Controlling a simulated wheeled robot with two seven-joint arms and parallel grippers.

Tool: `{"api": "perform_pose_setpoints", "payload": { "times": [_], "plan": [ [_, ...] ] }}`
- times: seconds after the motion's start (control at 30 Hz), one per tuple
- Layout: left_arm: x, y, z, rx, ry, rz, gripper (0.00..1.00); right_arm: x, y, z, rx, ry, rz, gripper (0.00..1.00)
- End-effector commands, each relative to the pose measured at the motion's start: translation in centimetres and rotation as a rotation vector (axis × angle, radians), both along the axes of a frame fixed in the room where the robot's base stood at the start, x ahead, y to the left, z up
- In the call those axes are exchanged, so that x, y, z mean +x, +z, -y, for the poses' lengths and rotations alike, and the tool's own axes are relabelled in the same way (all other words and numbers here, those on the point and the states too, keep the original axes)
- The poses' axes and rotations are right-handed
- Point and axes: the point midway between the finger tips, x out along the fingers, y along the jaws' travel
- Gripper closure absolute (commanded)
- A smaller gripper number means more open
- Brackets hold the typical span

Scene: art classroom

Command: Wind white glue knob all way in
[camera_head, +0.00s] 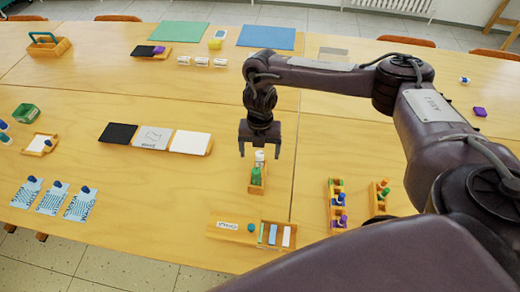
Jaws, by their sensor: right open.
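A small wooden holder (257,187) stands on the table below my right gripper. A white glue stick (259,158) shows at its back end and a green stick (256,174) in front of it. The white stick's knob is too small to make out. My right gripper (259,153) points down with its two fingers spread. In the picture the white stick's upper part lies between the fingertips, with gaps on both sides. I cannot tell how high the fingertips are above it. My left gripper is not in view.
A wooden tray with coloured strips (226,228) lies in front of the holder. Two racks of coloured sticks (331,190) (374,200) stand to the right, near my arm. A board with black, grey and white panels (153,138) lies to the left. Bare table (180,185) lies between.

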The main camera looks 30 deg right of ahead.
Motion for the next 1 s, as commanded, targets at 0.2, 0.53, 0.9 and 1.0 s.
{"api": "perform_pose_setpoints", "payload": {
  "times": [0.2, 0.53, 0.9, 1.0],
  "plan": [
    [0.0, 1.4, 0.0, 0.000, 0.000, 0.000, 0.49, 0.0, 0.2, 0.0, 0.000, -0.128, 0.000, 0.18],
    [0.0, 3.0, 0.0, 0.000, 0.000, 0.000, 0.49, 0.0, 0.2, 0.0, -0.001, -0.309, 0.000, 0.18],
    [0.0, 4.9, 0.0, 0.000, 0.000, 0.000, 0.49, 0.0, 0.3, 0.0, 0.000, -0.504, 0.000, 0.18],
    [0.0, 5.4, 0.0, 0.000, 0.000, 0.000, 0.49, 0.0, 0.2, 0.0, 0.000, -0.555, -0.001, 0.18]
  ]
}}
